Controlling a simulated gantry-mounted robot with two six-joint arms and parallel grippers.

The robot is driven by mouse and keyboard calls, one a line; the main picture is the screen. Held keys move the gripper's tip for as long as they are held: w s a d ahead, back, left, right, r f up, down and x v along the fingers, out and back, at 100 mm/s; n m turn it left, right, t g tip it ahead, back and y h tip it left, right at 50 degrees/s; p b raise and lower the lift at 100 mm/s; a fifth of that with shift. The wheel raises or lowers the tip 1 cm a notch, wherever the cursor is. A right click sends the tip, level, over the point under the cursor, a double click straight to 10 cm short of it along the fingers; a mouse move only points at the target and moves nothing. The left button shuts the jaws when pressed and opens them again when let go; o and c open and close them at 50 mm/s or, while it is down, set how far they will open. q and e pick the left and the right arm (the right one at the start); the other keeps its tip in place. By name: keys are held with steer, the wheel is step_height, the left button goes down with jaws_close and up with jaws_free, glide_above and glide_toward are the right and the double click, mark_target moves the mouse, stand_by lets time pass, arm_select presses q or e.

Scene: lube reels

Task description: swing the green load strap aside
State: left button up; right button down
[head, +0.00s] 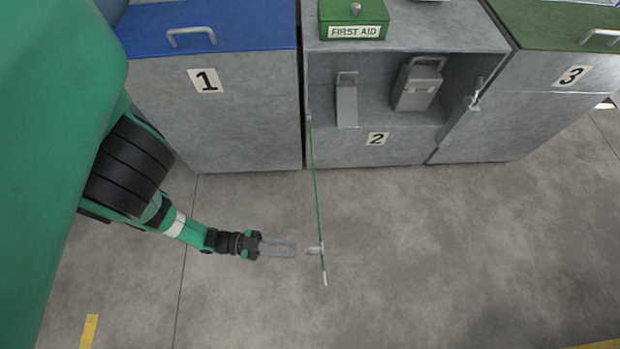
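The green load strap (315,190) is a thin line. It runs from the left edge of bay 2's opening out over the floor toward the bottom of the head view, clear of the opening. A small pale grip (314,250) sits near its free end, which has a pale tip. My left gripper (292,249) is just left of this grip, pointing at it. Its two fingers are parallel and apart, with nothing visible between them. A small gap shows between the fingertips and the grip. My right gripper is out of view.
Bay 2 (400,148) holds two grey containers (418,87). A latch or hook (474,101) is at its right edge. A green first aid box (353,14) sits on top. Cabinets 1 (245,125) and 3 (520,120) flank it. The floor (450,250) is clear.

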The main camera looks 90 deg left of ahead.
arm_select(q)
steer(key=s, duration=0.3)
steer(key=s+a, duration=0.1)
steer(key=s, duration=0.1)
steer(key=shift+s, duration=0.3)
